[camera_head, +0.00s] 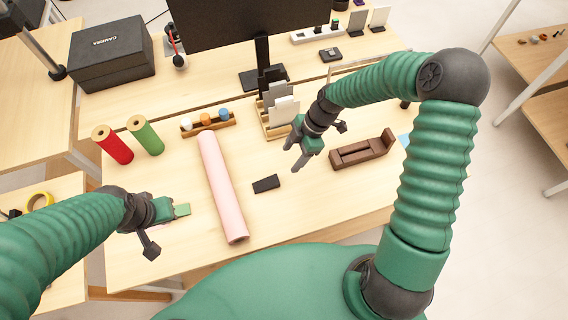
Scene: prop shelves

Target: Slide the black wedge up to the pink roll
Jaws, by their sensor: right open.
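The black wedge (266,184) is a small dark block lying on the wooden table, a short gap to the right of the pink roll. The pink roll (222,187) is a long tube lying lengthwise on the table, its near end close to the front edge. My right gripper (293,157) is open and empty, up and to the right of the wedge, its fingers pointing down-left and apart from it. My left gripper (181,210) is left of the pink roll, apart from it; its finger gap is not clear.
A brown wooden holder (362,150) stands right of the wedge. A rack with cards (279,117) and a tray of small coloured pieces (207,124) stand behind. The table just in front of the wedge is clear.

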